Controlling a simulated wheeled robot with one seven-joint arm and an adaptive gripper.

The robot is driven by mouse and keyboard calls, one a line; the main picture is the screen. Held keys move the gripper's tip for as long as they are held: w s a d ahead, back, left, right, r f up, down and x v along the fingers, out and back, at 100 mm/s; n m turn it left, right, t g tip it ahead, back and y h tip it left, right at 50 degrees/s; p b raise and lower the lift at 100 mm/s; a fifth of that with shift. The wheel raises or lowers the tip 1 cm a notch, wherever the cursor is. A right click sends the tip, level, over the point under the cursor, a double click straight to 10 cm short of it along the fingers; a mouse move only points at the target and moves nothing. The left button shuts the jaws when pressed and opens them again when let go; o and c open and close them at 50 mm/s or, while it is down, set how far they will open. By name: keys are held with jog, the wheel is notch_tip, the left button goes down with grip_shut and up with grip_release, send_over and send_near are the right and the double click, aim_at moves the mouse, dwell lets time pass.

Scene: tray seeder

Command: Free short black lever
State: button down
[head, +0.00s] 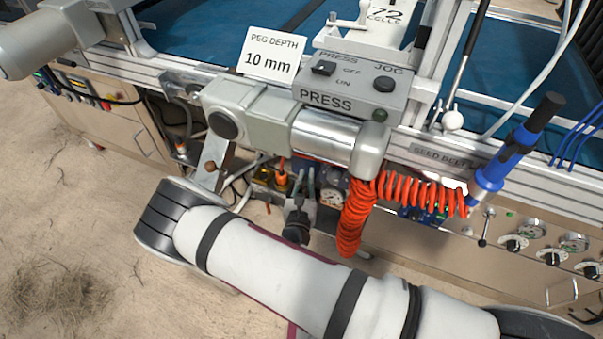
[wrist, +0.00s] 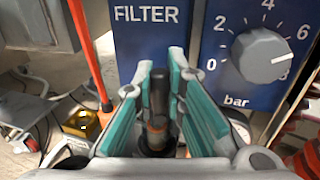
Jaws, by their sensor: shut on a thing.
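In the wrist view my gripper (wrist: 160,78) has its teal-padded fingers on either side of a short, dark, upright rod, which I take to be the short black lever (wrist: 157,105). The fingers are closed in on it. The lever has a brownish band low down and a dark collar at its foot. Its top shows between the fingertips. In the head view I cannot clearly make out the gripper or the lever; my white arm fills the foreground.
A blue FILTER panel (wrist: 150,35) and a grey bar knob (wrist: 260,55) stand close behind the fingers. An orange tube (wrist: 88,50) and a yellow fitting (wrist: 80,123) are at left. A coiled orange hose (head: 350,220) hangs below the PRESS box (head: 350,90).

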jog(key=shift+d+n+y+p, duration=0.25)
jog(key=shift+n+y+p, duration=0.15)
jog(key=shift+y, duration=0.2)
jog(key=c, duration=1.6)
grip_release()
jog(key=s, duration=1.2)
jog(key=shift+c, duration=0.3)
